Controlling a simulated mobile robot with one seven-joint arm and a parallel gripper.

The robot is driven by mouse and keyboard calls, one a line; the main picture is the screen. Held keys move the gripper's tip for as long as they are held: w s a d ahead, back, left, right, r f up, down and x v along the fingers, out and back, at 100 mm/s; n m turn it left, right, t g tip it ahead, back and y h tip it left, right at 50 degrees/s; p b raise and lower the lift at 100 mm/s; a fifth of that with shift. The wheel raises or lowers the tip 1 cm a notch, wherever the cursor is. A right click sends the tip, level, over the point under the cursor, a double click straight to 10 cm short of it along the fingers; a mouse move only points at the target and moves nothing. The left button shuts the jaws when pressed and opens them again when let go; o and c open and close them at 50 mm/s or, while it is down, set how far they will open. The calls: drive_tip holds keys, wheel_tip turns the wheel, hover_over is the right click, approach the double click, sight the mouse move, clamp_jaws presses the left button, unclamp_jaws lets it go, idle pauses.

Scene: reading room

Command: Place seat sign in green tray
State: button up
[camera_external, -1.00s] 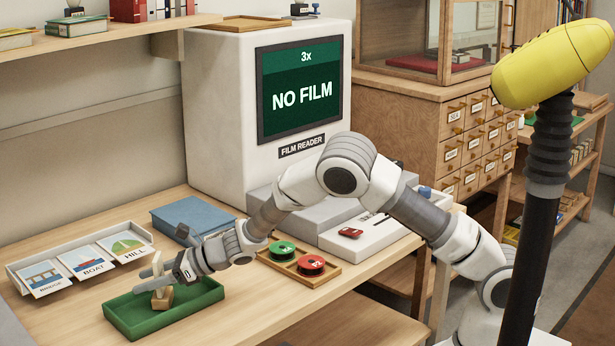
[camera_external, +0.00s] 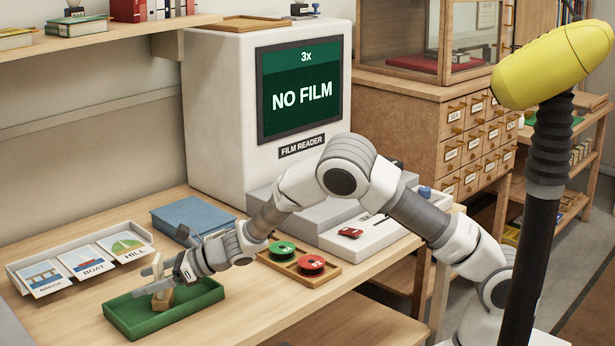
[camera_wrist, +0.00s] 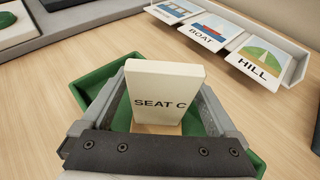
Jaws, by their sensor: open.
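The seat sign (camera_wrist: 163,98), a cream block lettered "SEAT C" on a wooden foot, stands in the green tray (camera_wrist: 95,92). In the external view the sign (camera_external: 162,298) is small and partly covered by my fingers, with its foot at the tray floor. The green tray (camera_external: 133,325) lies on the desk at the front. My gripper (camera_external: 153,278) is low over the tray, with its fingers open on either side of the sign. In the wrist view my gripper (camera_wrist: 165,112) shows small gaps between fingers and sign.
A white rack of picture cards (camera_external: 85,262) stands left behind the tray. A blue book (camera_external: 195,215) lies behind my gripper. A wooden tray with a green and a red reel (camera_external: 310,266) is to the right. The film reader (camera_external: 265,110) stands at the back.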

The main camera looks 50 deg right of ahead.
drive_tip(key=v, duration=1.2)
drive_tip(key=shift+r+p, duration=0.1)
drive_tip(key=shift+p, duration=0.2)
drive_tip(key=shift+w+d+r, duration=0.1)
drive_tip(key=d+r+m+t+h, duration=0.2)
drive_tip(key=d+r+m+h, duration=0.2)
drive_tip(key=d+r+m, duration=0.5)
drive_tip(key=s+d+r+m+g+h, duration=0.1)
drive_tip(key=s+d+r+m+h, duration=0.15)
drive_tip(key=d+m, duration=0.5)
drive_tip(key=s+d+r+m+h, duration=0.1)
drive_tip(key=s+d+m+h, duration=0.1)
drive_tip(key=s+d+m, duration=0.35)
drive_tip(key=s+d+m+g, duration=0.2)
drive_tip(key=s+d+m, duration=0.1)
drive_tip(key=s+m, duration=0.8)
drive_tip(key=s+d+m+g+h, duration=0.1)
drive_tip(key=s+d+m+g, duration=0.2)
drive_tip(key=s+m, duration=0.9)
drive_tip(key=shift+s+d+r, duration=0.2)
drive_tip(key=shift+s+r, duration=0.1)
drive_tip(key=shift+s, duration=0.3)
